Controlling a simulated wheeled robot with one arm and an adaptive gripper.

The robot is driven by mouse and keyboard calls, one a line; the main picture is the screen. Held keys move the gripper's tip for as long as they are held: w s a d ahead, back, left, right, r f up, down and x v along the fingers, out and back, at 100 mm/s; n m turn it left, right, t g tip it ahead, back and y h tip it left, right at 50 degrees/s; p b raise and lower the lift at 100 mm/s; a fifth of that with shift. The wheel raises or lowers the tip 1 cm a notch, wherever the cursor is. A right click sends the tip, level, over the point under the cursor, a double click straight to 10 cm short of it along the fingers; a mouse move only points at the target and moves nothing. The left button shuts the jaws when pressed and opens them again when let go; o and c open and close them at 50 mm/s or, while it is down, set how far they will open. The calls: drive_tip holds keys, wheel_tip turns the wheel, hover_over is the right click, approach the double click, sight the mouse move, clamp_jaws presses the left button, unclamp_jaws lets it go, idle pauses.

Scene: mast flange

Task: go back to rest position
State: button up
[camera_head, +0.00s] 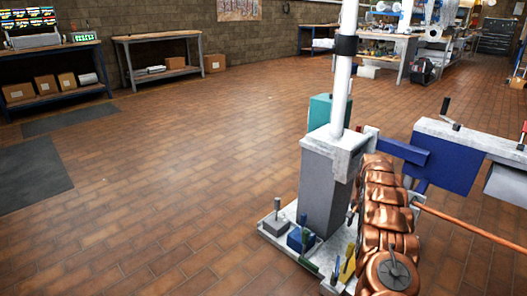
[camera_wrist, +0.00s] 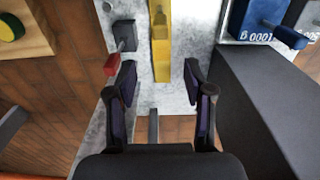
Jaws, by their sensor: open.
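My gripper (camera_wrist: 160,92) is open and empty in the wrist view. Its two dark fingers stand apart over a pale metal plate (camera_wrist: 178,68). A yellow piece (camera_wrist: 161,45) lies beyond the fingertips, between them in the picture. A small dark block (camera_wrist: 124,34) and a red-tipped part (camera_wrist: 112,64) are by the left finger. In the head view the white mast (camera_head: 344,85) with a black band rises upright from a grey block (camera_head: 327,180) on a pale base plate (camera_head: 270,227). I cannot make out my gripper in the head view.
A dark grey block (camera_wrist: 270,105) stands close right of the gripper, with a blue lettered part (camera_wrist: 262,22) beyond. A copper-coloured ribbed stack (camera_head: 383,215) and a blue panel (camera_head: 440,165) are right of the mast. The brick floor (camera_head: 190,170) left is mostly clear; benches (camera_head: 160,38) line the wall.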

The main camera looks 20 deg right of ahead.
drive_tip(key=s+a+r+n+p, duration=0.2)
drive_tip(key=s+a+r+p, duration=0.35)
drive_tip(key=r, duration=0.85)
drive_tip(key=s+a+r+n+p, duration=0.25)
drive_tip(key=a+r+p, duration=0.45)
drive_tip(key=a+r, duration=0.55)
drive_tip(key=s+a+r+n+p, duration=0.2)
drive_tip(key=s+a+r+p, duration=0.4)
drive_tip(key=r, duration=0.9)
drive_tip(key=s+a+r+n+p, duration=0.1)
drive_tip(key=s+a+r+p, duration=0.4)
drive_tip(key=s, duration=0.5)
drive_tip(key=s+a+r+n+g+p, duration=0.1)
drive_tip(key=s+a+r+p, duration=0.4)
drive_tip(key=s, duration=0.6)
drive_tip(key=s+a+r+n+p, duration=0.3)
drive_tip(key=s+r+p, duration=0.5)
drive_tip(key=s, duration=0.3)
drive_tip(key=shift+a+r+g+p, duration=0.35)
drive_tip(key=shift+a+r+g, duration=0.05)
drive_tip(key=shift+a+r, duration=0.5)
drive_tip(key=shift+n, duration=0.25)
